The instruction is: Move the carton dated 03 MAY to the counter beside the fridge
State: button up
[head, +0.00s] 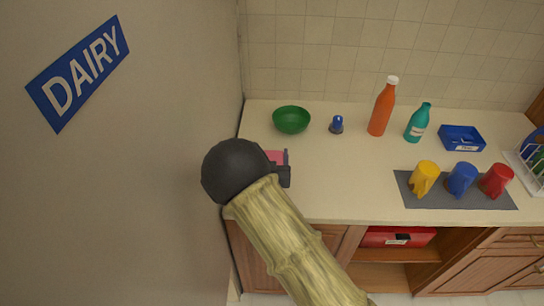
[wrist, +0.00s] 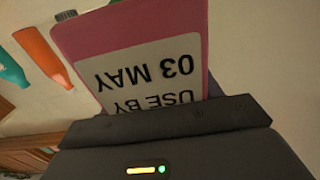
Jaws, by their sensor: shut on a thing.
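The pink carton (wrist: 130,35) shows close up in the wrist view, its white label reading upside down "USE BY 03 MAY". My gripper (wrist: 170,120) is shut on it. In the head view only a small pink and bluish part of the carton (head: 274,156) shows behind my gripper (head: 283,173); my wrist hides the rest. It appears over the left end of the counter (head: 350,180), beside the grey fridge side (head: 160,190) with its blue DAIRY sign (head: 78,73). I cannot tell whether the carton's base touches the counter.
A green bowl (head: 291,120), a small blue-topped item (head: 336,125), an orange bottle (head: 382,108) and a teal bottle (head: 417,124) stand behind. Yellow, blue and red cups stand on a grey mat (head: 410,196) at right. The counter's middle front is clear.

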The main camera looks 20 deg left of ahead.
jog(key=shift+f, duration=0.3)
jog(key=shift+f+b, duration=0.25)
jog(key=shift+b, duration=0.05)
jog(key=shift+f, duration=0.1)
jog(key=shift+s+f+b, duration=0.1)
jog(key=shift+f+b, duration=0.05)
jog(key=shift+b, duration=0.15)
